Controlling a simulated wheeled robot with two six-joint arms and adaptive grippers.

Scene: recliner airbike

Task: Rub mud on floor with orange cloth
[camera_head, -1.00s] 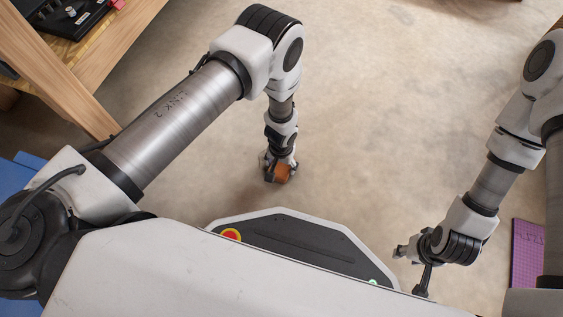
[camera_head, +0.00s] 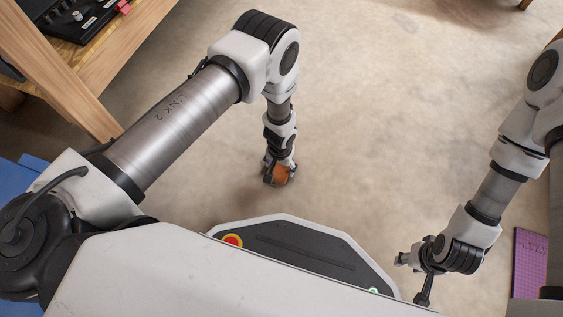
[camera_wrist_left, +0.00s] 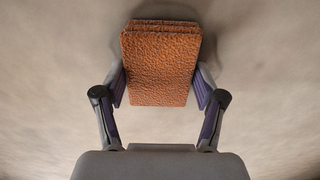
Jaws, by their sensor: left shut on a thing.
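The orange cloth (camera_wrist_left: 160,65) is a folded, rough-textured pad held between the two fingers of my left gripper (camera_wrist_left: 160,88) in the left wrist view. In the head view the cloth (camera_head: 281,175) shows as a small orange patch at the tip of my left gripper (camera_head: 278,172), low over or at the floor; contact cannot be told. The concrete floor (camera_head: 380,130) is tan and mottled. No distinct mud patch can be made out near the cloth. My right gripper (camera_head: 412,262) is at the lower right, away from the cloth, its fingers too small to read.
A wooden workbench (camera_head: 130,60) with black equipment (camera_head: 80,15) stands at the upper left. A blue object (camera_head: 25,178) is at the left edge. A purple mat (camera_head: 529,262) lies at the right. The floor between my arms is clear.

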